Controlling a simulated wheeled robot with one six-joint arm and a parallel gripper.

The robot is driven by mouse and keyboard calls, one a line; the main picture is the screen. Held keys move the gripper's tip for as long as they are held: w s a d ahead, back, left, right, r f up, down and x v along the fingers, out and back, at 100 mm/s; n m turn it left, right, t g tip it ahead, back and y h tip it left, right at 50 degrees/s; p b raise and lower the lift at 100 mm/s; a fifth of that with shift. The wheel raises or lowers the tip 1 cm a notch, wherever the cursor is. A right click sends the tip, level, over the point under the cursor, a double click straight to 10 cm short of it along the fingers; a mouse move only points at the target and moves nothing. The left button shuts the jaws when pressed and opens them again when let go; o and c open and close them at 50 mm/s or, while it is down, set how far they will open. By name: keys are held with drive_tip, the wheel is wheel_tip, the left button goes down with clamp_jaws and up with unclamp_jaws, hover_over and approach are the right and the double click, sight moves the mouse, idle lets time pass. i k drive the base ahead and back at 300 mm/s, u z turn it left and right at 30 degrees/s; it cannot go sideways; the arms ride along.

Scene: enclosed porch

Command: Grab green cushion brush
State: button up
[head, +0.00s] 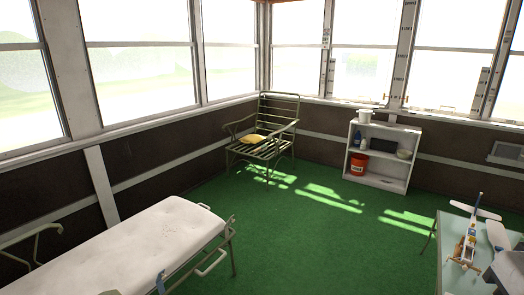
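I cannot make out a green cushion brush for certain in the head view. A small blue item (160,282) hangs at the near edge of the white cushioned cot (140,243). A small grey-green shape (109,292) shows beside it, cut off by the bottom edge of the picture. A yellow cushion or cloth (251,139) lies on the seat of a metal chair (270,150) in the far corner. My gripper is not in view.
Green carpet (310,240) is open between the cot and a table (452,255) at right, which holds a model aeroplane (466,245). A white shelf (387,183) with an orange-red bucket (358,164) stands against the back wall. Windows line the walls.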

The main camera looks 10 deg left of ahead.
sight(263, 147)
drive_tip(key=u, duration=0.15)
drive_tip(key=i, duration=6.9)
drive_tip(key=u, duration=0.9)
